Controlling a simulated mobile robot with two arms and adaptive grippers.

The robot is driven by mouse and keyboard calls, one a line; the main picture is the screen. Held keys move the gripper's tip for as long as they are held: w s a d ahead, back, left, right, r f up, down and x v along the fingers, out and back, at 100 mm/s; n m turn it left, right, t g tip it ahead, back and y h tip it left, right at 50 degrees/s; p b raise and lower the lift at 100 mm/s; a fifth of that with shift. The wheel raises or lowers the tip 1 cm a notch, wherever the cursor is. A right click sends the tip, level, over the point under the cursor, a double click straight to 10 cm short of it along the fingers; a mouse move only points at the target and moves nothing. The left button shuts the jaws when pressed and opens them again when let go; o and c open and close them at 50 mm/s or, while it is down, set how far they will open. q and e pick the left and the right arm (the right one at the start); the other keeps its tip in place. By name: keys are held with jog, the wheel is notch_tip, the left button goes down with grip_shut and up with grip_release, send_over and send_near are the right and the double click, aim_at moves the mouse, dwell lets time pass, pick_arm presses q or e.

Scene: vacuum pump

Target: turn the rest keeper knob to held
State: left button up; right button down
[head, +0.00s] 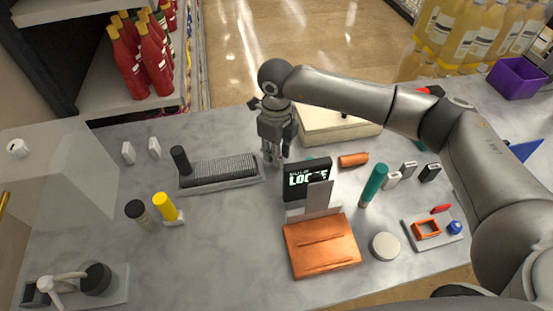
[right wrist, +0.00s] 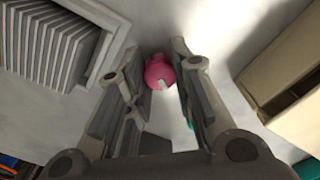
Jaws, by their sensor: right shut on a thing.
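My right gripper (head: 273,158) points down at the bench, behind and left of a black sign (head: 306,178) whose lettering seems to read LOOSE on its lower line. In the head view the gripper hides the knob. I cannot tell from the mark which setting the knob is on. My left gripper is not in view.
A ribbed grey block in a tray (head: 220,183) lies left of the gripper. A beige box (head: 335,124) is behind it on the right. An orange pad (head: 320,247) and a teal cylinder (head: 374,184) stand nearer. The bench's front left middle is clear.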

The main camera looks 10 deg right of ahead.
jog(key=n+b, duration=0.1)
jog(key=b, duration=0.1)
jog(key=n+b, duration=0.1)
jog(key=n, duration=0.1)
jog(key=shift+f+n+b, duration=0.25)
jog(key=shift+n+b, duration=0.05)
jog(key=shift+b, duration=0.05)
jog(key=shift+r+n+b, duration=0.25)
jog(key=shift+n+b, duration=1.15)
jog(key=shift+n, duration=0.1)
jog(key=c, duration=1.2)
grip_release()
notch_tip(320, 180, up, 12)
